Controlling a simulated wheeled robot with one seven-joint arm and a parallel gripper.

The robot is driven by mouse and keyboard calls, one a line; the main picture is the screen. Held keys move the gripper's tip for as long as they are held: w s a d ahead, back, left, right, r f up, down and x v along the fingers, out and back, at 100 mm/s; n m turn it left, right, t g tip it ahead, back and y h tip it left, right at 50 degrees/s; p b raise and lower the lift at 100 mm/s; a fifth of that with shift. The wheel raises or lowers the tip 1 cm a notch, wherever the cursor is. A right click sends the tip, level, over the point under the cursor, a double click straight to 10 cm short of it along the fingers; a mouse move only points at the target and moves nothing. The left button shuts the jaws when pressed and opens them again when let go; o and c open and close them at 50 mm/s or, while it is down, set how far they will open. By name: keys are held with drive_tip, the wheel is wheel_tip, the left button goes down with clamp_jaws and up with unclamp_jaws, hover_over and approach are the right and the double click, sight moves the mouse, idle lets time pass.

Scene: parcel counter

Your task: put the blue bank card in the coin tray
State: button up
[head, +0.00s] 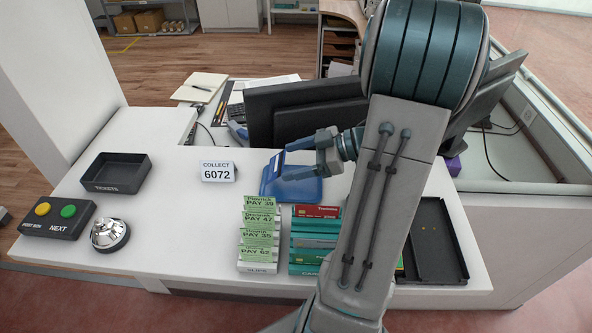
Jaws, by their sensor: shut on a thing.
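My gripper (284,162) is shut on the blue bank card (276,166), which shows as a thin, tilted blue piece between the fingertips. The gripper and card are over a blue tray-like dish (306,191), which looks like the coin tray, on the counter behind the card rack. The lower finger and the card hide part of the dish. I cannot tell whether the card touches it.
A COLLECT 6072 sign (217,172) stands just left of the dish. Green slips (258,232) and a card rack (314,240) stand in front. A monitor (300,112) is behind. A dark tray (437,245) lies right; a TICKETS tray (117,172) and bell (109,235) stand left.

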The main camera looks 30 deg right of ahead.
drive_tip(key=shift+f, duration=1.8)
drive_tip(key=shift+f, duration=0.15)
drive_tip(key=o, duration=1)
drive_tip(key=shift+f, duration=0.1)
drive_tip(key=shift+s+d+r, duration=0.15)
drive_tip(key=shift+d+r, duration=0.2)
drive_tip(key=shift+r, duration=0.05)
drive_tip(key=b+v, duration=0.1)
drive_tip(key=v, duration=1)
drive_tip(key=shift+s+d, duration=0.1)
drive_tip(key=shift+o, duration=0.4)
